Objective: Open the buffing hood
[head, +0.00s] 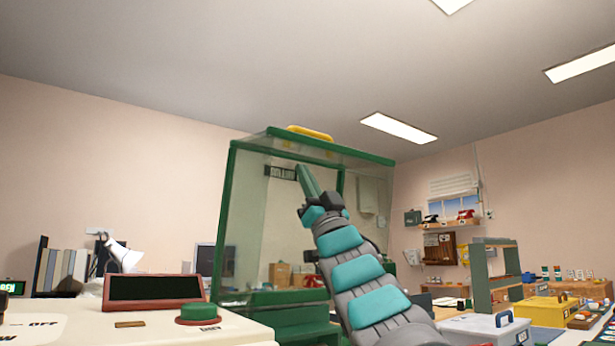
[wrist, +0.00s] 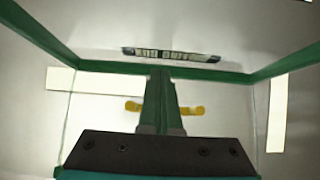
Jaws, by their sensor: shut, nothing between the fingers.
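The buffing hood (head: 241,144) is a clear box with a green frame, in the middle of the head view. A yellow handle (head: 310,132) lies on its top, and a dark label hangs below the top edge. My gripper (head: 302,170) points up beneath the hood's top panel, its green fingers together and empty. In the wrist view, the shut fingers (wrist: 161,74) stand below the clear panel, with the yellow handle (wrist: 198,111) showing on both sides behind them. The label (wrist: 170,55) is just beyond the fingertips. I cannot tell whether the fingers touch the panel.
A cream console with a green button (head: 198,313) and a dark red-framed screen (head: 153,288) stands at the front left. A grey box (head: 483,328), a yellow box (head: 540,311) and a green stand (head: 484,270) are at the right. The space above the hood is clear.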

